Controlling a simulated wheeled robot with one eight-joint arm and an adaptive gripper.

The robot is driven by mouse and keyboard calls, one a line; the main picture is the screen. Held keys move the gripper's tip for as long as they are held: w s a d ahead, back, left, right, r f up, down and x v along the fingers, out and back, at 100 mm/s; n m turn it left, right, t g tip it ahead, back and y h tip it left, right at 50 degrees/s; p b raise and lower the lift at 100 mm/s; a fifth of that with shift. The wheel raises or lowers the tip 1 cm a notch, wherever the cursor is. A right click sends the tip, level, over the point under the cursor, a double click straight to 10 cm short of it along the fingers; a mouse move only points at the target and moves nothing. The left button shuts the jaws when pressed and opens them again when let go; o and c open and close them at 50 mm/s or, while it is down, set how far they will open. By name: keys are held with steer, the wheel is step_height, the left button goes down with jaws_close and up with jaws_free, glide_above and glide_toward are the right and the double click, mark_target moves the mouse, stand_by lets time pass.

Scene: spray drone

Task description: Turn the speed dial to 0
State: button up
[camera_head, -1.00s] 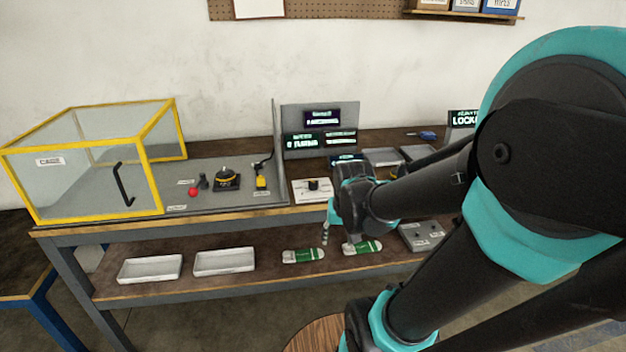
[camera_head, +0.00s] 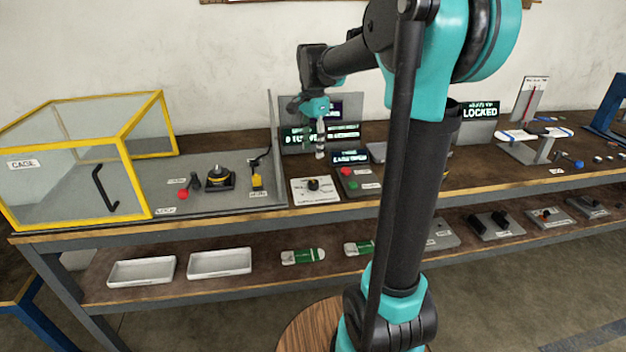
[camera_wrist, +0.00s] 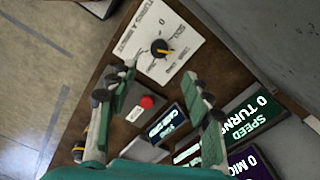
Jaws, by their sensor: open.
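The speed dial is a black knob (camera_head: 314,185) on a white labelled plate (camera_head: 327,196) on the bench. In the wrist view the knob (camera_wrist: 160,48) has a yellow mark and printed text and a 0 around it. The mark's exact setting is too small to tell. My gripper (camera_head: 313,150) is open and empty, raised above and behind the plate. In the wrist view its two fingers (camera_wrist: 163,88) are spread apart, with the knob beyond their tips and not touched. A green-lit display (camera_wrist: 255,115) there reads SPEED and 0 TURNS.
A small box with a red button (camera_head: 347,171) stands right of the plate. Lit display panels (camera_head: 350,157) stand behind. White trays (camera_head: 142,271) lie on the lower shelf.

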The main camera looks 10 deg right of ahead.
mark_target(313, 182)
step_height(313, 182, down, 12)
steer(key=shift+f, duration=0.25)
stand_by(0.3)
jaws_close()
